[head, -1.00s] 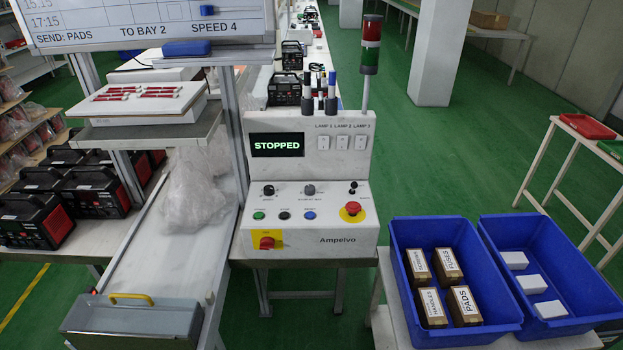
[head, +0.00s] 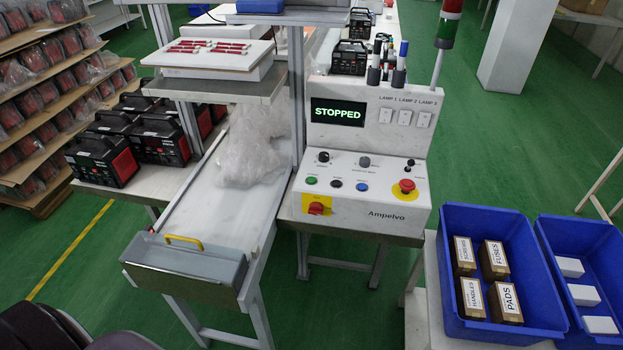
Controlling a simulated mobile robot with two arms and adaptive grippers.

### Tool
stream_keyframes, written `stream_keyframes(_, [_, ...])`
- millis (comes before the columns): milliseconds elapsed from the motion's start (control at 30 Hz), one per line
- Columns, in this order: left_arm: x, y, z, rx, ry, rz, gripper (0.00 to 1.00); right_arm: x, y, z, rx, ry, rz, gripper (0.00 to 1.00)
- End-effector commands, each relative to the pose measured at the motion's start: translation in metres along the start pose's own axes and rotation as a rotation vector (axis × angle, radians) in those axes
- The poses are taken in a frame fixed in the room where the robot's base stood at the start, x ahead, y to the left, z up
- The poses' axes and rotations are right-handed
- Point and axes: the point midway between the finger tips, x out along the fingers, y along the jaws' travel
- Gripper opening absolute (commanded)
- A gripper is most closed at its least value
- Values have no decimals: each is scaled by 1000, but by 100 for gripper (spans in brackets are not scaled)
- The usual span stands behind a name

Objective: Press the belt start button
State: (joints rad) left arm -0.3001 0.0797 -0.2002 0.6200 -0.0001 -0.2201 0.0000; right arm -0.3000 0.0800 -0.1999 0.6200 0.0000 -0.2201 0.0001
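The white control box (head: 405,215), marked Ampelvo, stands on a bench right of the belt. Its display (head: 338,112) reads STOPPED in green. A green button (head: 311,180), a black button (head: 336,183) and a blue button (head: 362,186) form a row on its sloped front; their small labels are too blurred to read. A red mushroom button (head: 406,186) on a yellow plate sits at the right, and a red rotary switch (head: 316,208) on a yellow plate is at the lower left. The white belt (head: 215,210) carries a clear plastic bag (head: 248,158). Neither of my grippers is in view.
A blue crate (head: 548,300) with labelled boxes and another blue crate (head: 575,224) with white boxes stand at the right. A metal bin (head: 185,268) with a yellow handle is at the belt's near end. Green floor (head: 350,310) is open in front of the control box.

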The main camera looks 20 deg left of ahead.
Motion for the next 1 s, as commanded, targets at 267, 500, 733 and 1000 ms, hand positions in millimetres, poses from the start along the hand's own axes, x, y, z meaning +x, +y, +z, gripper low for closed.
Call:
stream_keyframes(267, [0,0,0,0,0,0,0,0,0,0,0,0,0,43])
stream_keyframes(500, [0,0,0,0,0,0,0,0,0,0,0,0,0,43])
stream_keyframes(733, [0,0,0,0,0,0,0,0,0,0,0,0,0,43])
stream_keyframes(1000, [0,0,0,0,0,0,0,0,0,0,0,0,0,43])
